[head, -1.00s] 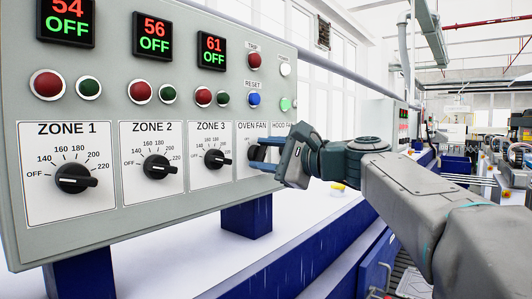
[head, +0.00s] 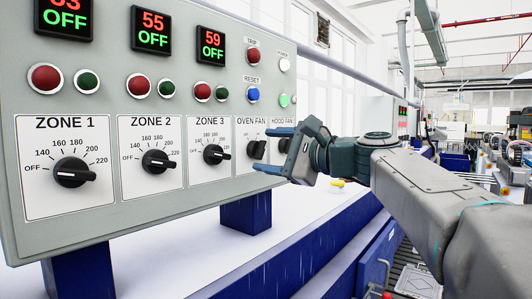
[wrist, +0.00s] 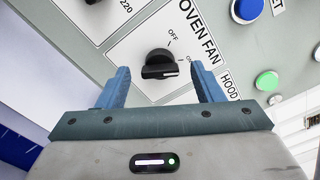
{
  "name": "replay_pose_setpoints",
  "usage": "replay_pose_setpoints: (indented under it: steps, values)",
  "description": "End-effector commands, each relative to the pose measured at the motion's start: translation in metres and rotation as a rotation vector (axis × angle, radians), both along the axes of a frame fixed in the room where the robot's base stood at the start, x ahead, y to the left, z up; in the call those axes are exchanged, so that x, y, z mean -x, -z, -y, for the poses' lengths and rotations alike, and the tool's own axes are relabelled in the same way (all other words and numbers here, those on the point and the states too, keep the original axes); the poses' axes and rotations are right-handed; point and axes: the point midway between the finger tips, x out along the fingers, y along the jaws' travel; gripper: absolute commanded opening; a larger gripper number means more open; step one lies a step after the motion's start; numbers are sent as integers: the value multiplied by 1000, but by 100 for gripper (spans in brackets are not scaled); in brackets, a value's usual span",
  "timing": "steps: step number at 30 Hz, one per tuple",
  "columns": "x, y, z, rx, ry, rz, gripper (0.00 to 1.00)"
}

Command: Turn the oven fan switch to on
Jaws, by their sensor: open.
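The oven fan switch (head: 257,149) is a black knob on the grey control panel, right of the zone 3 knob. In the wrist view the knob (wrist: 158,62) has its bar lying nearly level, with the white-marked end to the right, near the ON label and away from OFF. My gripper (head: 264,149) is open in front of the panel. Its blue fingers stand on either side of the knob in the wrist view, apart from it, with nothing between them. In the head view the knob shows between the fingers.
Zone knobs (head: 72,172) and red and green buttons line the panel's left. The blue reset button (head: 253,95) and red trip button (head: 253,56) sit above the oven fan switch. A green light (head: 284,100) is to their right. A white surface lies below the panel.

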Motion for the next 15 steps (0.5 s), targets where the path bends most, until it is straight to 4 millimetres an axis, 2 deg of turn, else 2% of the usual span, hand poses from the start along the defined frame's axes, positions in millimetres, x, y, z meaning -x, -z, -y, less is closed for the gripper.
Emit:
replay_pose_setpoints:
  steps: [9,15]
  values:
    - [45,3,57,-1,4,1,61]
    - [66,2,85,-1,3,0,61]
